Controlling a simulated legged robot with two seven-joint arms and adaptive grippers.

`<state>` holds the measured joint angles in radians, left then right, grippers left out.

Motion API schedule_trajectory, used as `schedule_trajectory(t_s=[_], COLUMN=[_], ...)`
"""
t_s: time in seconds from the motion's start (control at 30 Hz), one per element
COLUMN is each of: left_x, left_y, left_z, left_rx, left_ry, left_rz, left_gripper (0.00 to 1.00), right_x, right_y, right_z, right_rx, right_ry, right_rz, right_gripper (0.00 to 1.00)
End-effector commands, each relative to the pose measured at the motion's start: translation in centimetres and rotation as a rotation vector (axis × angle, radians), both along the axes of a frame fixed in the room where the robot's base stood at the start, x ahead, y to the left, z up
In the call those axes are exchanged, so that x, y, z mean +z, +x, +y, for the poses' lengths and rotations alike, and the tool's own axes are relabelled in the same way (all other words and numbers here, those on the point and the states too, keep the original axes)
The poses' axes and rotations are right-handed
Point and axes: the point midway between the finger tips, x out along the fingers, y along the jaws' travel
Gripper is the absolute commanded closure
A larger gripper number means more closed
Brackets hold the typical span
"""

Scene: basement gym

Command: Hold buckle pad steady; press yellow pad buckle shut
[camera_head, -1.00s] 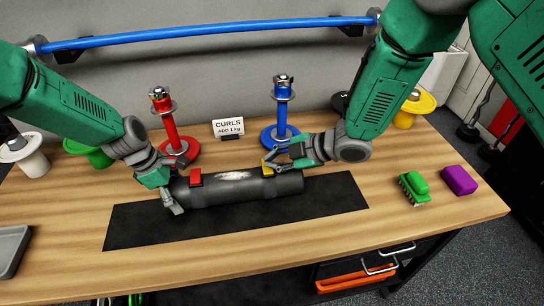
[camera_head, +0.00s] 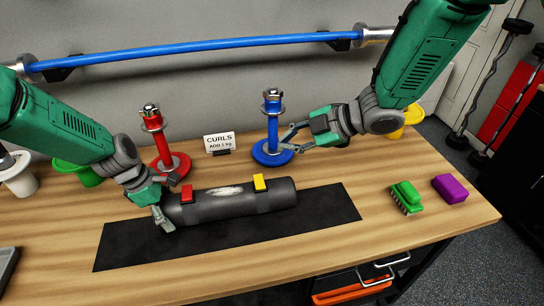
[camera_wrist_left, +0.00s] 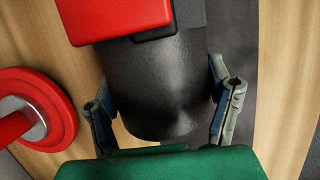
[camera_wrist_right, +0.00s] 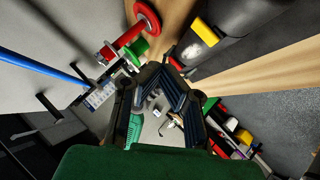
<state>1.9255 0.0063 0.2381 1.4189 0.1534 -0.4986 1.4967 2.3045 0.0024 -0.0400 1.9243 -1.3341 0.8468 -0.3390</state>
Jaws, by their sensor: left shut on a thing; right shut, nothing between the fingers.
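The dark cylindrical buckle pad (camera_head: 228,199) lies on a black mat (camera_head: 325,212) on the wooden bench. A red buckle (camera_head: 187,194) sits near its left end and a yellow buckle (camera_head: 260,183) on top towards its right end. Whether the yellow buckle is fully closed I cannot tell. My left gripper (camera_head: 166,201) is shut on the pad's left end, one finger on each side, as the left wrist view (camera_wrist_left: 162,85) shows. My right gripper (camera_head: 286,140) is shut and empty, above and behind the yellow buckle, apart from it. The yellow buckle also shows in the right wrist view (camera_wrist_right: 205,32).
A red post stand (camera_head: 170,160) and a blue post stand (camera_head: 272,150) stand behind the pad, with a CURLS sign (camera_head: 219,142) between them. A green brush (camera_head: 406,196) and a purple block (camera_head: 449,188) lie to the right. The bench front is clear.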

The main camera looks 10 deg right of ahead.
Motion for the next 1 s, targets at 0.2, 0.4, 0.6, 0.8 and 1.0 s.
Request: schedule_trajectory(t_s=[0.2,0.4,0.6,0.8,1.0], left_x=[-0.2,-0.2,-0.2,-0.1,0.1], left_y=[-0.2,-0.2,-0.2,-0.2,-0.1], left_z=[0.0,0.0,0.0,-0.1,0.0], left_rx=[0.001,0.001,0.001,0.001,0.002], left_ry=[0.000,0.000,0.000,0.000,-0.001], left_rz=[0.006,0.006,0.006,0.003,0.001], left_gripper=[0.65,0.65,0.65,0.03,0.03], right_x=[1.3,1.4,1.4,1.4,1.5], right_y=[0.0,-0.1,0.0,-0.1,-0.1], right_z=[-1.4,-1.5,-1.5,-1.5,-1.5], right_rx=[0.002,0.001,0.001,0.001,0.001], right_ry=[0.000,0.000,0.000,0.000,-0.001], right_rz=[0.000,0.001,0.001,0.001,0.000], right_gripper=[1.00,1.00,1.00,1.00,1.00])
